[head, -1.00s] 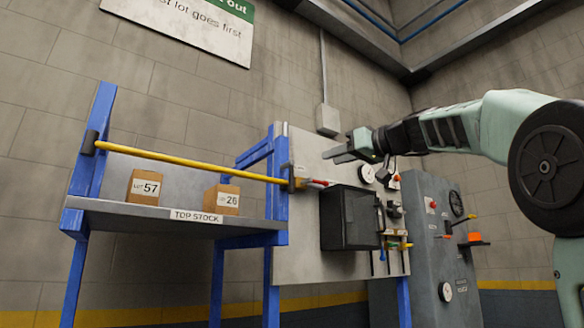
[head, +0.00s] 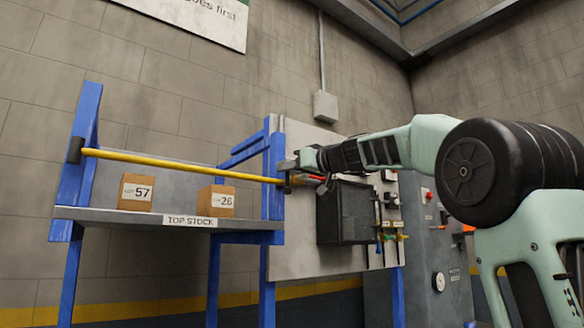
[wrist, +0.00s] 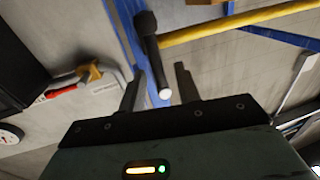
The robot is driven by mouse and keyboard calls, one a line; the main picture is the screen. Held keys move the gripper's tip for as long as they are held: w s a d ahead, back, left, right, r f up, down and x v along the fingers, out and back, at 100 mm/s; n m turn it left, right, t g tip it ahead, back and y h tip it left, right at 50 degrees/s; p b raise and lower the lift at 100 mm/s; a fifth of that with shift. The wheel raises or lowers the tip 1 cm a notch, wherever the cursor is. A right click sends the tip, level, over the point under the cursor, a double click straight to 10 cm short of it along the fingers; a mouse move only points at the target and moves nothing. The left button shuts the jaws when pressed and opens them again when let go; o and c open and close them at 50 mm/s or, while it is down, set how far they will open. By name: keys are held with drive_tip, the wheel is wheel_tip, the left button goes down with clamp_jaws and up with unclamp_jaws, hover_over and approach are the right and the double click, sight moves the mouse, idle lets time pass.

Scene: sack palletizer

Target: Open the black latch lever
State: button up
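The black latch lever (wrist: 151,50) shows in the wrist view at the end of the yellow bar (wrist: 240,20), beside a blue post (wrist: 126,35). It is a dark rod with a thick rounded head and a pale tip. My gripper (wrist: 160,88) is open, and the lever's pale end lies between its two fingers with a gap on each side. I see no clear contact. In the head view my gripper (head: 287,165) is at the right end of the yellow bar (head: 180,165), by the rack's right post. The lever is mostly hidden there.
A black box (head: 343,214) juts from the grey panel (head: 292,240), just below and right of my gripper. A red handle (wrist: 64,90) sits left of the fingers in the wrist view. Two cartons (head: 136,192) (head: 216,201) stand on the shelf (head: 120,219) behind the bar.

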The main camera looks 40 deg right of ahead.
clamp_jaws()
drive_tip(key=shift+d+f+n+b, duration=0.1)
drive_tip(key=shift+n+b, duration=0.2)
drive_tip(key=shift+b, duration=0.05)
drive_tip(key=r+n+h+b, duration=0.1)
drive_tip(key=n, duration=0.4)
drive_tip(key=d+n+g+h+b, duration=0.1)
drive_tip(key=n, duration=0.4)
drive_tip(key=r+n+h+b, duration=0.1)
drive_tip(key=n, duration=0.4)
drive_tip(key=shift+d+r+g, duration=0.3)
drive_tip(key=shift+d+g, duration=0.1)
idle(0.4)
